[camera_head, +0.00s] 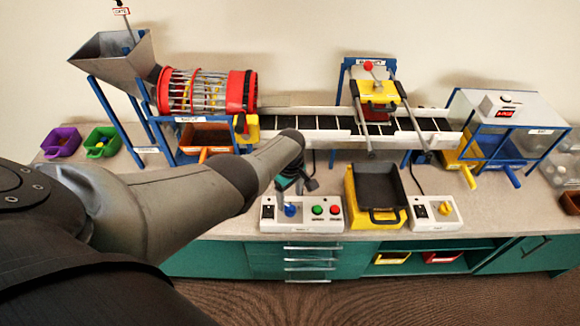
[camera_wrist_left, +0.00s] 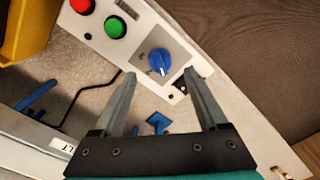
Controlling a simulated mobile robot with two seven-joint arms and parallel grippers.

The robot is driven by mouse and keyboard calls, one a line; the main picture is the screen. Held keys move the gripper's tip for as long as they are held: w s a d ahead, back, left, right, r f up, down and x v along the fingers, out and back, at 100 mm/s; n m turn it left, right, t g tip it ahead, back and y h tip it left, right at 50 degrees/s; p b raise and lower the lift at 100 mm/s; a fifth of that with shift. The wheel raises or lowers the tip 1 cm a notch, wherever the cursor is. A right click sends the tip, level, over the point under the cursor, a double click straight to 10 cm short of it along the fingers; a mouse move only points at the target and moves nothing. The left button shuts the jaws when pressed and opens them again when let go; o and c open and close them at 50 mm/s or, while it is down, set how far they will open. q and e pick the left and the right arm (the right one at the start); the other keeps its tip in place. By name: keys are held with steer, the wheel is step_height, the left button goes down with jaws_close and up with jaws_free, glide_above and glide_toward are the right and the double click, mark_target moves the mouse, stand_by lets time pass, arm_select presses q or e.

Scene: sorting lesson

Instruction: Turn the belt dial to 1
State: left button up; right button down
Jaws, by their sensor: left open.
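A white control box (camera_head: 318,213) stands at the front of the bench, with a blue dial (camera_head: 291,210), a green button (camera_head: 317,210) and a red button (camera_head: 335,209). A second white box (camera_head: 447,213) has a yellow dial (camera_head: 445,208). Their labels are too small to read. My left gripper (camera_head: 296,187) is over the first box, partly hidden by my arm. In the left wrist view its open fingers (camera_wrist_left: 159,73) are empty, and the blue dial (camera_wrist_left: 159,61) shows just beyond and between the tips. The dial's white mark points toward the gripper. My right gripper is not in view.
A yellow bin with a dark tray (camera_head: 362,217) stands between the boxes. Behind them run the conveyor belt (camera_head: 310,122) and a red drum sorter (camera_head: 245,92). Purple (camera_head: 62,142) and green (camera_head: 103,141) bins sit at the left.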

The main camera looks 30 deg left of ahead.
mark_target(290, 206)
arm_select(q)
step_height(290, 206, up, 10)
steer(key=p, duration=0.6)
stand_by(0.4)
